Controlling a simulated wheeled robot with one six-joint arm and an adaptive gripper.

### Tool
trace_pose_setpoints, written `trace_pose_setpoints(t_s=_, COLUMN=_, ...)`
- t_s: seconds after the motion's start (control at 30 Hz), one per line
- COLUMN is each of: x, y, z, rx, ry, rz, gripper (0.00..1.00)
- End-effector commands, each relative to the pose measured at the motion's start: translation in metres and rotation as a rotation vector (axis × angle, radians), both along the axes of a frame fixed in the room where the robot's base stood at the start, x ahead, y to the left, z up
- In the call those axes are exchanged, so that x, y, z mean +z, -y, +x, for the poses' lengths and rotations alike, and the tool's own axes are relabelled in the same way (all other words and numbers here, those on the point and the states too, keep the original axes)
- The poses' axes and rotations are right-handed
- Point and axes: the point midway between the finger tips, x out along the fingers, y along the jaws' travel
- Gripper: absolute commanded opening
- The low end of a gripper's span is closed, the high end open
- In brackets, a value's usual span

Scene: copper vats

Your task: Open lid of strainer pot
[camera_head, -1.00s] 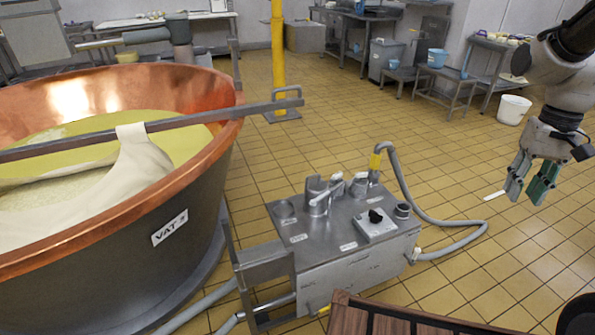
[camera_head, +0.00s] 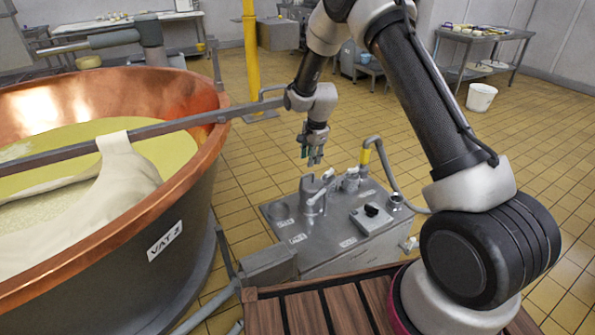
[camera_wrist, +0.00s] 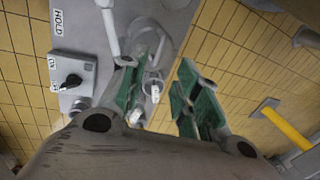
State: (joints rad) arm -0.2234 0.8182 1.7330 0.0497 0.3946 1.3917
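The strainer pot (camera_head: 313,198) appears to be the short grey metal cylinder with a lever-like handle, upright on top of the steel pump unit (camera_head: 335,225) in the head view. Its lid looks closed, but it is too small to be sure. My gripper (camera_head: 312,158) points down just above the pot and seems apart from it. In the wrist view my gripper (camera_wrist: 165,95) has its two green-padded fingers spread, with nothing held between them. Metal fittings with white tags (camera_wrist: 155,92) show behind and between the fingers. The wrist view does not clearly tell pot from valves.
The copper vat (camera_head: 190,175) with its crossbar (camera_head: 150,130) and draped cloth stands at left, the bar close to my wrist. A switch box (camera_head: 371,218) and a hose (camera_head: 392,170) sit on the unit. A wooden slatted platform (camera_head: 315,310) lies in front.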

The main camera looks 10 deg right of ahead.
Motion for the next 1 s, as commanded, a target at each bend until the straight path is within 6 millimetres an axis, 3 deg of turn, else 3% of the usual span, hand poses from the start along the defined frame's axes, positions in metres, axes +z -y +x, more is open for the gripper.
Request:
trace_pose_setpoints(t_s=0.17, x=-0.012, y=-0.001, z=0.002, rx=-0.04, ry=-0.003, rz=0.007, gripper=0.32)
trace_pose_setpoints(t_s=0.4, x=-0.052, y=-0.003, z=0.009, rx=-0.038, ry=-0.004, rz=0.007, gripper=0.32)
trace_pose_setpoints(t_s=0.6, x=-0.073, y=-0.005, z=0.013, rx=-0.037, ry=-0.004, rz=0.006, gripper=0.32)
trace_pose_setpoints(t_s=0.9, x=-0.076, y=-0.005, z=0.014, rx=-0.037, ry=-0.002, rz=0.007, gripper=0.32)
trace_pose_setpoints(t_s=0.93, x=-0.076, y=-0.005, z=0.014, rx=-0.036, ry=-0.002, rz=0.007, gripper=0.3)
trace_pose_setpoints(t_s=1.0, x=-0.076, y=-0.005, z=0.014, rx=-0.036, ry=-0.002, rz=0.007, gripper=0.17)
